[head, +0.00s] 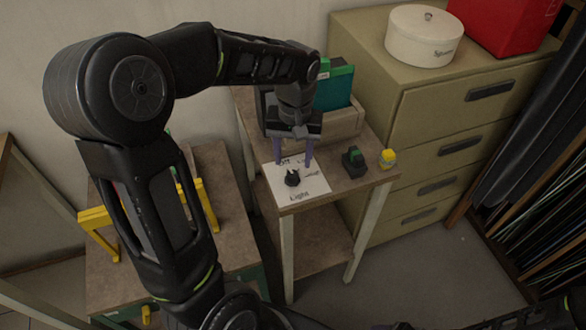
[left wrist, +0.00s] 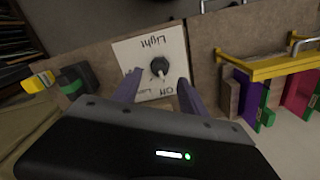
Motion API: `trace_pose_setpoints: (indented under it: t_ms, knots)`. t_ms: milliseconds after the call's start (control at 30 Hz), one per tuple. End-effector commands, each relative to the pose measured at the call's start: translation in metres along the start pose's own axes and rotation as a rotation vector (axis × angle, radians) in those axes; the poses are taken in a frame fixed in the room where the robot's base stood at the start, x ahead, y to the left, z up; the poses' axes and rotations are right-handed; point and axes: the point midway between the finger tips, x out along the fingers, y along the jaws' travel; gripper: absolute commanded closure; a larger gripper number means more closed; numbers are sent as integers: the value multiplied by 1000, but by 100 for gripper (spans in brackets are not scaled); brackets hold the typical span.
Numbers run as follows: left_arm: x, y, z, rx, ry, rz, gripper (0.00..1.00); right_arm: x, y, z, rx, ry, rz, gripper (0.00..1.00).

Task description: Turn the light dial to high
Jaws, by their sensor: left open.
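The light dial (head: 292,178) is a black knob on a white card (head: 312,186) marked "Light", lying on the small side table. In the left wrist view the dial (left wrist: 160,67) has a pale pointer mark, and the card (left wrist: 176,43) shows upside-down lettering, partly hidden by the fingers. My left gripper (head: 293,163) is open, its two purple fingers just behind the dial in the head view. In the left wrist view its fingertips (left wrist: 158,76) are on either side of the dial's near edge. I cannot tell whether they touch it. My right gripper is not in view.
A wooden box with green boards (head: 335,90) is behind. A drawer cabinet (head: 440,130) stands right; a yellow rack (head: 98,236) is left.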

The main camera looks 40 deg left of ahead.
Motion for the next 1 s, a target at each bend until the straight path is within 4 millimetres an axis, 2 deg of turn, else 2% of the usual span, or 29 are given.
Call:
trace_pose_setpoints:
  t_ms: [300,433,700,1000]
  knots:
    - [47,0,1,0,-3,-2,50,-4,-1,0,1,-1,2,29]
    - [55,0,1,1,-2,-1,50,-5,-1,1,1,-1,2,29]
    - [56,0,0,1,-1,0,51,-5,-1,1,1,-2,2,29]
    - [56,0,0,1,-1,0,75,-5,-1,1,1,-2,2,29]
